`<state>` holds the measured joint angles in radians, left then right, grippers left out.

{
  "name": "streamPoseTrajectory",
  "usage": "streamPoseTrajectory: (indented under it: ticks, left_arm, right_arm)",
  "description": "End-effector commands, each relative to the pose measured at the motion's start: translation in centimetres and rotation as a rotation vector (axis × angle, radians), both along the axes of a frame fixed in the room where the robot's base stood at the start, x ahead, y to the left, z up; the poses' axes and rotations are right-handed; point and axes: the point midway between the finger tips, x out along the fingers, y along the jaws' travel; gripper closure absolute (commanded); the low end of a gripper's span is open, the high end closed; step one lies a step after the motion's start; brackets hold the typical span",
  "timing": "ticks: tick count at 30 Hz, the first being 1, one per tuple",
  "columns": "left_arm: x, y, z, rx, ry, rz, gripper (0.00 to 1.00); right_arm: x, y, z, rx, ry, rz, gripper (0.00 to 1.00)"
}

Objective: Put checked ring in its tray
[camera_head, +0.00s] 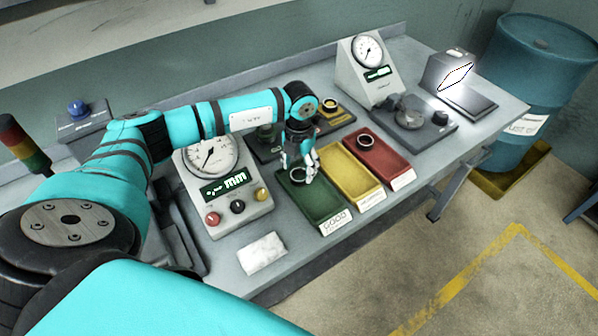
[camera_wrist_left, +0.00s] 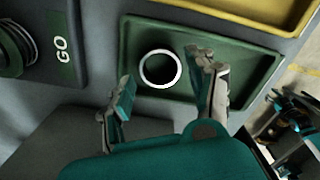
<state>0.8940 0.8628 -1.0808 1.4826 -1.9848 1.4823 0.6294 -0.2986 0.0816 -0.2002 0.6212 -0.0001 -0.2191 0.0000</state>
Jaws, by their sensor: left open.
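A dark ring with a bright upper rim (camera_wrist_left: 160,87) lies on the floor of the green tray labelled GOOD (camera_head: 322,208), near the tray's back end; it also shows in the head view (camera_head: 293,176). My left gripper (camera_head: 303,168) is over this end of the tray. In the left wrist view my left gripper (camera_wrist_left: 164,76) is open, its fingers apart on either side of the ring, with no visible contact. Another ring (camera_head: 366,141) lies in the red tray (camera_head: 385,163). I cannot tell which ring is the checked one.
The yellow tray (camera_head: 352,184) stands between the green and red trays and looks empty. A dial gauge unit (camera_head: 222,185) stands left of the trays. A white cloth (camera_head: 262,252) lies near the front edge. A grinder-like unit (camera_head: 412,115) stands at the right.

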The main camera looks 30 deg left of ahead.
Motion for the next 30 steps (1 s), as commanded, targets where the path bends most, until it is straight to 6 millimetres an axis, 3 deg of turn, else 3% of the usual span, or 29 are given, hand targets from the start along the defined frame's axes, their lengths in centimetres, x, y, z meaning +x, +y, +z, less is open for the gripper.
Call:
streamPoseTrajectory:
  ticks: [6,13,19,30]
  left_arm:
    - [0.1,0.0,4.8,0.000,-0.006,-0.001,0.42]
    - [0.1,0.0,8.6,0.000,-0.004,0.000,0.42]
    - [0.0,0.0,9.8,0.001,0.000,-0.001,0.42]
    - [0.0,-0.3,9.7,-0.009,-0.002,-0.006,0.42]
  right_arm:
    - [0.0,0.0,-1.5,0.000,0.001,0.000,0.60]
    - [-0.1,0.0,-2.2,0.000,0.002,0.000,0.60]
    - [-0.1,0.0,-2.4,0.000,0.003,0.000,0.60]
    - [-0.1,0.3,-2.3,0.003,0.003,-0.001,0.60]
